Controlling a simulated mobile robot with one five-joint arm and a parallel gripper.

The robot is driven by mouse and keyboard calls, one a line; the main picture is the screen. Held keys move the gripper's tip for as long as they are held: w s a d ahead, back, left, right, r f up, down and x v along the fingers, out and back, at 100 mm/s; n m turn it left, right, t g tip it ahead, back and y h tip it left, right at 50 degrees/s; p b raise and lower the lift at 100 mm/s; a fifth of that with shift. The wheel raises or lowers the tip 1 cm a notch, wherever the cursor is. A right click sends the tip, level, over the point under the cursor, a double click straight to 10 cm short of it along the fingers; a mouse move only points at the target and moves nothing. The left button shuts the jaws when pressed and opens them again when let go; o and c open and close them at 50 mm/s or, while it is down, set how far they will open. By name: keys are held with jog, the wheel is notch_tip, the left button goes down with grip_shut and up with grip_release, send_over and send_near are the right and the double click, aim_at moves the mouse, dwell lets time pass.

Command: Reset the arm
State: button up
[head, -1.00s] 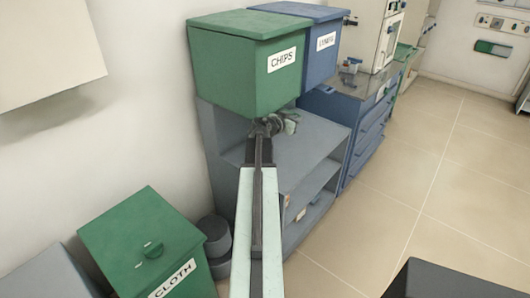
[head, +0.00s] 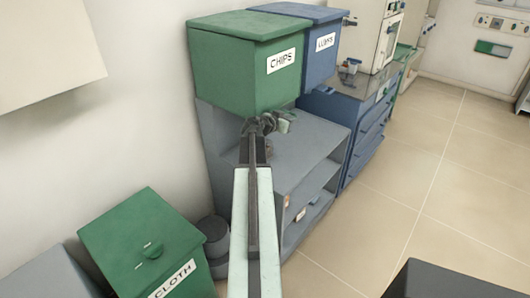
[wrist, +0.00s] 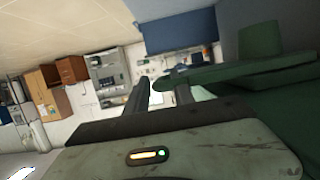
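My arm reaches forward in the head view, with my gripper (head: 272,122) at its far end, in front of the lower front of the green CHIPS bin (head: 235,75). The gripper is small and dark there, and I cannot tell whether it touches the bin. In the wrist view, my gripper (wrist: 162,90) shows two dark fingers apart, with background between them and nothing held. A green surface (wrist: 270,75) lies close at the right of that view.
A green CLOTH bin (head: 140,235) is at lower left. A blue drawer cabinet (head: 365,130) stands behind.

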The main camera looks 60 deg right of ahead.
jog(key=p+v, duration=0.1)
jog(key=v, duration=0.6)
jog(key=shift+p, duration=0.35)
